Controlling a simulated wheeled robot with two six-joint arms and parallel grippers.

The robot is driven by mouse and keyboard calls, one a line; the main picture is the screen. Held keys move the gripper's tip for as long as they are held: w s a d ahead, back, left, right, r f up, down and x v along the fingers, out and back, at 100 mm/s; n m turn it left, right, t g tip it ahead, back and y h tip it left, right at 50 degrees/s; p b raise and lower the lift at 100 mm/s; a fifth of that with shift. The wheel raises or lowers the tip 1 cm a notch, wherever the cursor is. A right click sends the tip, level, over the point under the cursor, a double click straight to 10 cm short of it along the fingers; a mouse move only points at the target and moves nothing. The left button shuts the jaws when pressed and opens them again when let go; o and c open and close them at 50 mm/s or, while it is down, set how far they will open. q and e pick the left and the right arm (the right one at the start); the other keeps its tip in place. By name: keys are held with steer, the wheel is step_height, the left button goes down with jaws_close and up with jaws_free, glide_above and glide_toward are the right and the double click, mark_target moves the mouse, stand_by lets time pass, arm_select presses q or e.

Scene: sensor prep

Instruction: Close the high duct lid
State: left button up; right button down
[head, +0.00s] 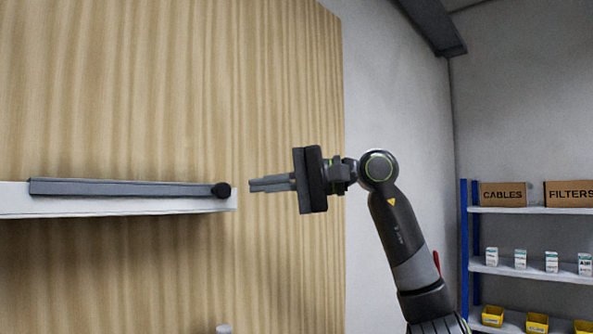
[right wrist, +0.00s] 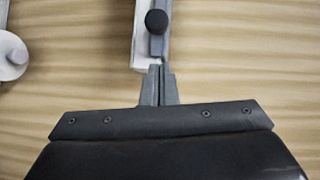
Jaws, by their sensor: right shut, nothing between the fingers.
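The high duct (head: 120,206) is a white channel running along the wooden wall at the left of the head view. Its long grey lid (head: 120,188) lies along the channel's upper part, with a black round knob (head: 221,190) at the right end. I cannot tell how far the lid stands open. My right gripper (head: 252,186) is shut and empty, pointing left, just right of the knob and apart from it. In the right wrist view, the shut fingers (right wrist: 158,72) are just below the duct's end and the knob (right wrist: 156,21). My left gripper is out of view.
The wooden panel (head: 170,90) fills the left side. A blue-framed shelf (head: 520,210) with boxes and yellow bins stands far right. A pale round object (right wrist: 12,56) shows at the left of the wrist view. The space above the duct is clear.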

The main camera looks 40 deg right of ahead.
steer(key=a, duration=0.3)
steer(key=shift+s+a+f+p, duration=0.15)
steer(key=shift+f+p, duration=0.1)
steer(key=shift+p, duration=0.15)
